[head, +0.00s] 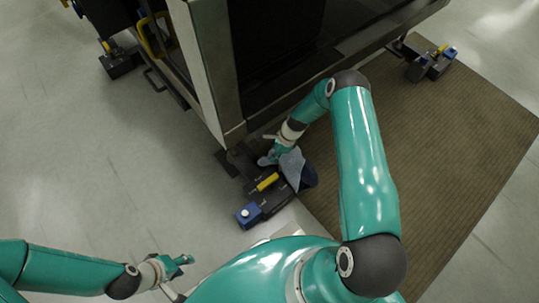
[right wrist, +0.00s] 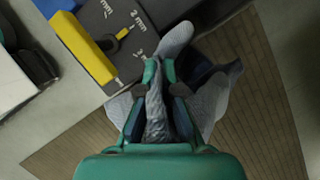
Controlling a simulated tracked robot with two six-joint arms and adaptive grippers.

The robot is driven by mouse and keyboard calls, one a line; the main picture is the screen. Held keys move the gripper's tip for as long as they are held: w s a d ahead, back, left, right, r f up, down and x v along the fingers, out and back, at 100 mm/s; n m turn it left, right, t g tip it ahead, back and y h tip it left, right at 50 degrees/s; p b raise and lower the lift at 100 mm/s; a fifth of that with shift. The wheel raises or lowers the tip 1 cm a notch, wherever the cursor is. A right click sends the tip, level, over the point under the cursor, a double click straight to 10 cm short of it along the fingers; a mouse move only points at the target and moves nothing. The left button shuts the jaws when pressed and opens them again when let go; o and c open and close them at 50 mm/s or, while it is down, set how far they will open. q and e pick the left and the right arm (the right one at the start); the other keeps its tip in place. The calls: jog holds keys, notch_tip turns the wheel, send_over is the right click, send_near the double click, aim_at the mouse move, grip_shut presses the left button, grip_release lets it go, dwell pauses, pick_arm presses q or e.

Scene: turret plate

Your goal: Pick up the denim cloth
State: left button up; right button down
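The denim cloth (head: 292,166) is a crumpled blue-grey piece with a darker navy side. In the head view it hangs over the dark foot of the machine, near the mat's edge. My right gripper (head: 279,153) is at the cloth. In the right wrist view, a bunched fold of the cloth (right wrist: 156,108) is squeezed between the fingers of my right gripper (right wrist: 160,70), and loose cloth spreads on both sides. What lies under the cloth is hidden. My left gripper (head: 184,265) is at the lower left, over bare floor, with its fingers apart and empty.
A large machine frame (head: 213,75) stands above the cloth. Its dark foot has a yellow bar (head: 267,182) and a blue block (head: 248,215); the yellow bar also shows in the right wrist view (right wrist: 83,48). A brown ribbed mat (head: 440,160) lies right.

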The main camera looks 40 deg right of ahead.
pick_arm(q)
jog(key=shift+s+r, duration=0.15)
jog(key=shift+r, duration=0.5)
pick_arm(e)
jog(key=r, duration=0.1)
jog(key=w+r, duration=0.1)
jog(key=r, duration=0.1)
jog(key=shift+w+d+r+t, duration=0.2)
jog(key=shift+w+d+t, duration=0.05)
jog(key=shift+w+t, duration=0.1)
pick_arm(q)
notch_tip(320, 180, up, 14)
jog(key=p, duration=1.3)
jog(key=shift+f+p, duration=0.15)
jog(key=shift+p, duration=0.25)
pick_arm(e)
notch_tip(320, 180, up, 18)
jog(key=shift+s+f, duration=0.25)
jog(key=shift+a, duration=0.1)
